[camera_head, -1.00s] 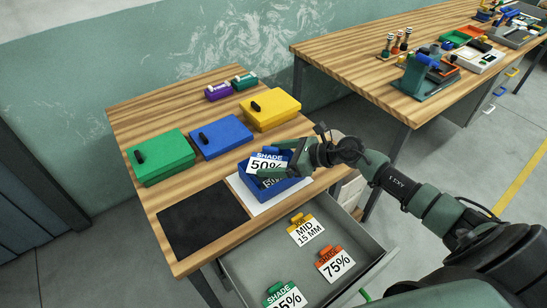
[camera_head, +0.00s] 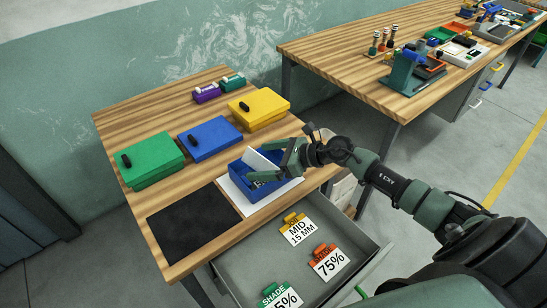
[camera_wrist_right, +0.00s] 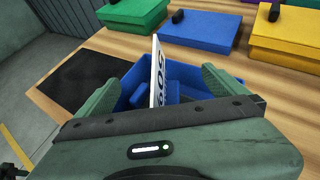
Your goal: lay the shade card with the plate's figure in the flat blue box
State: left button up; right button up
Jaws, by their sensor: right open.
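The open blue box (camera_head: 268,191) stands on a white sheet at the table's front edge. The white shade card (camera_head: 262,162) stands steeply tilted in the box, its top above the rim. In the right wrist view the card (camera_wrist_right: 157,72) is nearly edge-on between the fingers, and part of its 50% print shows. My right gripper (camera_head: 274,161) is open, its fingers over the box on either side of the card, with gaps to it. A partly hidden plate with print (camera_head: 258,184) shows at the box. My left gripper is out of view.
Closed green (camera_head: 149,158), blue (camera_head: 209,138) and yellow (camera_head: 259,108) boxes stand behind. A black mat (camera_head: 196,222) lies to the left. The open drawer (camera_head: 235,268) holds a MID 15 MM card (camera_head: 298,231), a 75% card (camera_head: 330,262) and a green-topped card (camera_head: 283,297).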

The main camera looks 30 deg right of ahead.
jog(key=shift+r+p, duration=0.45)
jog(key=shift+r, duration=0.15)
jog(key=b+v, duration=0.3)
jog(key=v, duration=0.9)
